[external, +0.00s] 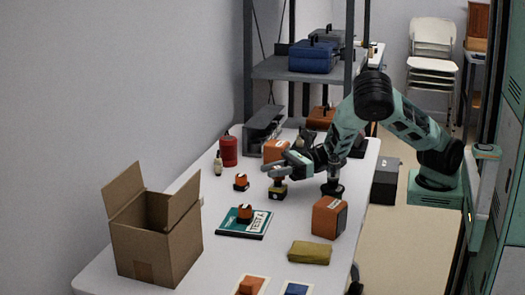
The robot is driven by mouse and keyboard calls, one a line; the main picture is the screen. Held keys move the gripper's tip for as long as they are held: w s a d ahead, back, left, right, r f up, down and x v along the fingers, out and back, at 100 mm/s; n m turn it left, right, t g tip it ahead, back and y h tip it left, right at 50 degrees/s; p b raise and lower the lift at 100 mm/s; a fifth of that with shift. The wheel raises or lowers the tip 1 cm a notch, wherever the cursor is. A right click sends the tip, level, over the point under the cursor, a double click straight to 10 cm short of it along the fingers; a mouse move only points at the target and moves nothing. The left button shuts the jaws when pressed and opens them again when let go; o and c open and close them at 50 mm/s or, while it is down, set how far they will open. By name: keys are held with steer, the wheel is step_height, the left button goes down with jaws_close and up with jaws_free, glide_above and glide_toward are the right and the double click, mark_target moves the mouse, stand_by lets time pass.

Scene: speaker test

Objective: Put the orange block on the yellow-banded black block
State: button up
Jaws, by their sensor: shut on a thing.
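My gripper (277,174) is over the middle of the white table, reaching in from the right. It is shut on a small orange block (277,184), which shows just below the fingers. The black block with a yellow band (278,194) is directly beneath it. The orange block looks in line with the black block's top, but at this size I cannot tell whether it rests on it or hangs just above. The fingers hide part of the orange block.
A small orange-and-black piece (241,183) stands to the left; another (245,212) is on a teal book (234,228). A large orange box (329,218), an olive bundle (309,253) and an open carton (155,240) stand nearer. A red canister (228,150) is behind.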

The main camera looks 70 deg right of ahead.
steer(key=shift+f, duration=0.1)
steer(key=o, duration=1)
steer(key=shift+c, duration=0.2)
steer(key=shift+s+d+r, duration=0.1)
steer(key=shift+d+r, duration=0.05)
steer(key=shift+r, duration=0.05)
steer(key=v, duration=0.7)
steer(key=shift+s, duration=0.1)
